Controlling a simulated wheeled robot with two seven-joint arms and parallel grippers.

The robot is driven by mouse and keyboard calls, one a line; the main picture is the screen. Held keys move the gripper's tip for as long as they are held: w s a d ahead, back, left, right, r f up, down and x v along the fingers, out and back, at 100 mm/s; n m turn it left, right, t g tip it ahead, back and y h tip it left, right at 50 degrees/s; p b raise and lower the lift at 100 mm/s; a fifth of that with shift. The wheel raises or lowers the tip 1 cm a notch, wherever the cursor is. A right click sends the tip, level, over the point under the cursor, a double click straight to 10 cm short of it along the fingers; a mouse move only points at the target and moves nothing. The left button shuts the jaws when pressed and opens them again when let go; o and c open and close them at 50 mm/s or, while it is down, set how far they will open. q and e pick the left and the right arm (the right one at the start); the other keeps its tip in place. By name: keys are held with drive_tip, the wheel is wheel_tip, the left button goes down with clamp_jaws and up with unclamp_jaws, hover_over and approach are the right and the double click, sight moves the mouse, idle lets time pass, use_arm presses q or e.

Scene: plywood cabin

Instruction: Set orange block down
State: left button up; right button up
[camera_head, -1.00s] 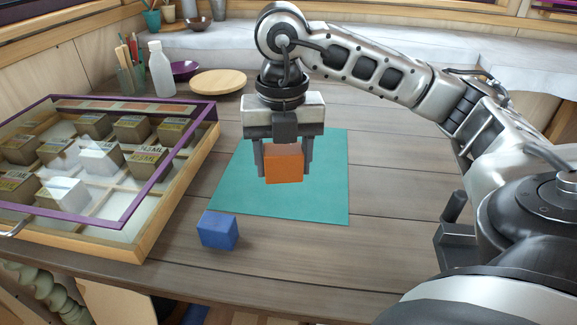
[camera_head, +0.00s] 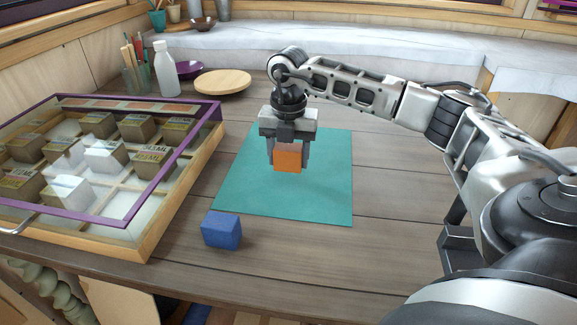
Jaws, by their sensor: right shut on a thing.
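The orange block (camera_head: 288,160) is between the fingers of my right gripper (camera_head: 288,156), which is shut on it. The gripper points down over the teal mat (camera_head: 325,195), and block and fingers are over the mat's middle. I cannot tell whether the block touches the mat or hangs just above it. A blue block (camera_head: 221,231) sits on the wooden table just off the mat's near left corner. My left gripper is not in view.
A purple-framed glass-lidded case (camera_head: 137,217) with several blocks in compartments stands at the left. A white bottle (camera_head: 166,70), a cup of pencils (camera_head: 136,80), a purple bowl (camera_head: 189,69) and a round wooden board (camera_head: 223,82) stand behind. The table right of the mat is clear.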

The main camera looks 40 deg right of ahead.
sight(288, 168)
drive_tip(key=shift+w+d+f, duration=0.25)
drive_tip(key=shift+w+f, duration=0.05)
drive_tip(key=shift+f, duration=1.6)
drive_tip(key=shift+f, duration=0.1)
drive_tip(key=o, duration=1)
wheel_tip(288, 168, up, 12)
drive_tip(key=shift+r, duration=0.15)
